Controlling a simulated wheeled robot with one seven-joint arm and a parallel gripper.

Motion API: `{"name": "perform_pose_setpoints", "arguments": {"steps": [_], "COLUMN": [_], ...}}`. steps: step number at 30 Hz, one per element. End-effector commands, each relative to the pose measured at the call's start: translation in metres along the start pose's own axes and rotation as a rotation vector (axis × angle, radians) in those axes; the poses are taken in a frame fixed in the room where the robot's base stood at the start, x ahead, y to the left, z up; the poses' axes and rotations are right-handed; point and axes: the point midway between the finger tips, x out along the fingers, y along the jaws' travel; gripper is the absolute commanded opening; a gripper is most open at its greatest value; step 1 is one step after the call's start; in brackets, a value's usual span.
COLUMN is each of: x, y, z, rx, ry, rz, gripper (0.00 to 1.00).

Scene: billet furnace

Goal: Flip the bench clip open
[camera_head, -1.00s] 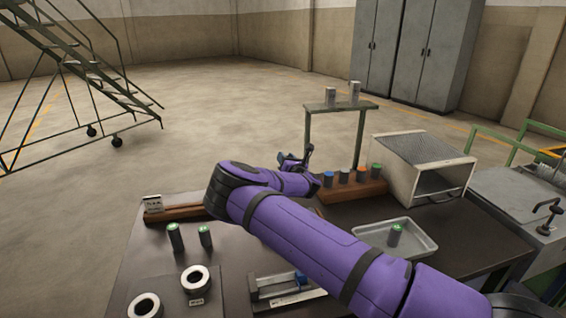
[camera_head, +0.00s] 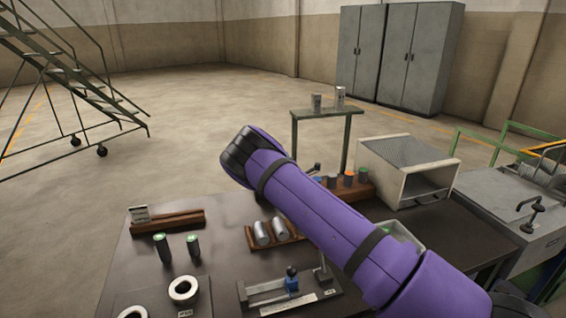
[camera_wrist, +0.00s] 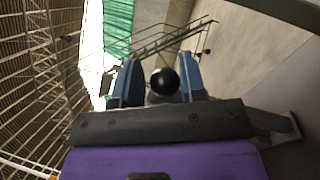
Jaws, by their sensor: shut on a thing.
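My gripper (camera_wrist: 159,68) shows in the wrist view with its two blue fingers on either side of a round black knob (camera_wrist: 163,82). It is shut on this knob, which I take to be the bench clip's. In the head view my purple arm hides the gripper and what it holds. A metal bench fixture (camera_head: 262,297) with a blue block (camera_head: 291,284) lies at the front of the table, left of my arm. I cannot tell how far the clip is turned.
Two silver billets lie on a wooden cradle (camera_head: 251,238) beside my arm. Green-topped cylinders (camera_head: 162,248) and rings (camera_head: 184,290) are at the left. A rack of billets (camera_head: 360,190), a grey stand (camera_head: 322,112) and a metal box (camera_head: 405,170) are behind.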

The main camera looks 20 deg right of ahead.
Motion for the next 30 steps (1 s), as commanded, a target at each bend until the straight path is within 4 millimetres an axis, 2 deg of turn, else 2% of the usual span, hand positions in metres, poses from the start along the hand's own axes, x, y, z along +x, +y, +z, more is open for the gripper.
{"name": "perform_pose_setpoints", "arguments": {"steps": [1,4,24,25,27,30], "x": [-0.0051,-0.0056,-0.006,-0.006,-0.0059,-0.0049], "y": [-0.01,-0.012,-0.0135,-0.0135,-0.0134,-0.0117], "z": [-0.0006,0.0002,-0.0005,-0.0005,-0.0005,0.0002], "rx": [0.019,0.06,0.122,0.122,0.122,0.122], "ry": [-0.002,-0.009,-0.017,-0.017,-0.017,-0.018], "rz": [-0.02,-0.023,-0.025,-0.025,-0.024,-0.021], "gripper": [0.14,0.14,0.14,0.4,0.54,0.54]}}
